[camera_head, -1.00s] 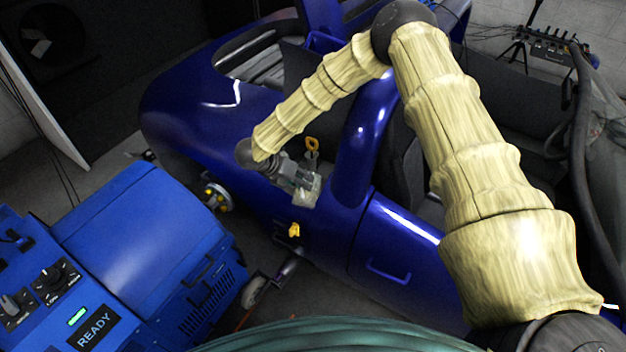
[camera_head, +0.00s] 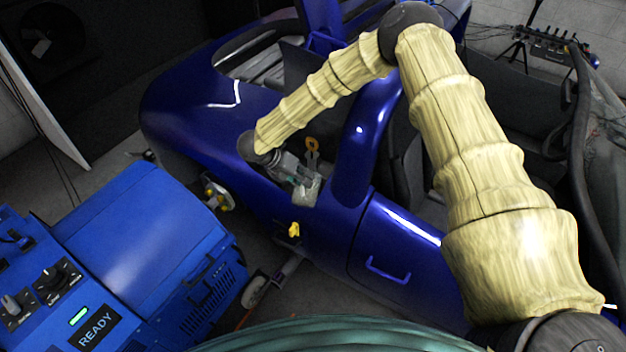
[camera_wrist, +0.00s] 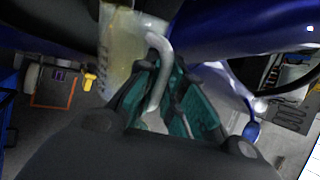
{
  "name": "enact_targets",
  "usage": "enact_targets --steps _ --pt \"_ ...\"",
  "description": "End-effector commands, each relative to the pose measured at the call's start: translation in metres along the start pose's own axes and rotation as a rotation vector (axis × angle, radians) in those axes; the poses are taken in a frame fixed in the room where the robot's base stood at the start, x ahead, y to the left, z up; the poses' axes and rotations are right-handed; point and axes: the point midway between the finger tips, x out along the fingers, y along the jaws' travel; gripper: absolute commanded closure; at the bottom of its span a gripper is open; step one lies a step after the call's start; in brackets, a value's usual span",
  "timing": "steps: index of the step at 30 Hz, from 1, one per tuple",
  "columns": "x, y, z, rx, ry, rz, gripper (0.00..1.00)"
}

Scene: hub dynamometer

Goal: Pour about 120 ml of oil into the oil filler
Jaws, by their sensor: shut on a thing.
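My gripper (camera_head: 297,177) is beside the near side of the blue car, left of the thick blue curved fender or pillar. It is shut on a pale translucent jug (camera_head: 306,193). In the wrist view, the teal fingers of my gripper (camera_wrist: 165,95) close around the jug's pale handle, and the jug body (camera_wrist: 128,55) stands beyond them with faint marks on its side. I cannot tell the oil level or see any stream. An orange-yellow loop handle (camera_head: 312,146) stands just above my gripper. I cannot make out the filler opening.
A yellow fitting (camera_head: 294,230) sits below the jug; a yellow part also shows in the wrist view (camera_wrist: 89,82). The blue machine with the READY label (camera_head: 150,240) stands at lower left. The blue car body (camera_head: 210,110) surrounds the gripper's far side.

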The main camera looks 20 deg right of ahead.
Motion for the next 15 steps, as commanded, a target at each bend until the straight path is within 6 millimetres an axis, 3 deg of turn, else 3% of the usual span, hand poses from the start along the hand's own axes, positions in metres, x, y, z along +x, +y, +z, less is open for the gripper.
enact_targets --steps 15 --pt "-0.0019 -0.0012 0.0089 -0.028 0.044 0.0 1.0"
